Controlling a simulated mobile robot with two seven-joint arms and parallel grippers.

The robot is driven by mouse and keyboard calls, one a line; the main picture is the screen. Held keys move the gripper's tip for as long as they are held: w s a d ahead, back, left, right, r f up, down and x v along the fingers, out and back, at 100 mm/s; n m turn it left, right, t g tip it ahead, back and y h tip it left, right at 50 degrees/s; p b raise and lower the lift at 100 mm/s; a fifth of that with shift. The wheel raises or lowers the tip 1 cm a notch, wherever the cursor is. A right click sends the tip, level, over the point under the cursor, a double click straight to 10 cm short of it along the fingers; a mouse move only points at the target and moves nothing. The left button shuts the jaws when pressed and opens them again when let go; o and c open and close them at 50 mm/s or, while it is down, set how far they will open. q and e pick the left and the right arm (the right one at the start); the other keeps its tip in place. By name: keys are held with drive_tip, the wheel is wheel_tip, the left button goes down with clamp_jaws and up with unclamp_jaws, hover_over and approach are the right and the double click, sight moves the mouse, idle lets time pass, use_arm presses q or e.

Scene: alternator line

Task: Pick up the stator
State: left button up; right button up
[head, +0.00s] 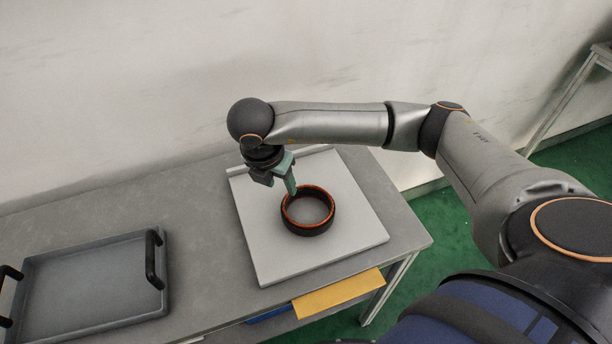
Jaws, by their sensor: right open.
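The stator (309,228) is a black ring with an orange-red inner rim. It lies flat on a light grey board (273,257) on the table. My right gripper (291,189) comes from above at the ring's far left edge, with a greenish finger reaching down to the rim. It is open. I cannot tell whether the finger touches the ring, and the other finger is mostly hidden. My left gripper is not in view.
A grey tray (90,325) with black handles stands on the table (200,217) at the left. A yellow item (338,293) shows below the table's front edge. A wall rises behind the table. The table top between tray and board is clear.

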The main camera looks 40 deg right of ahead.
sight(286, 197)
drive_tip(key=p+x, duration=0.1)
drive_tip(key=x, duration=0.7)
clamp_jaws()
idle(0.3)
drive_tip(key=shift+w+r, duration=0.1)
idle(0.9)
drive_tip(key=shift+w+r, duration=0.1)
drive_tip(key=shift+r, duration=0.05)
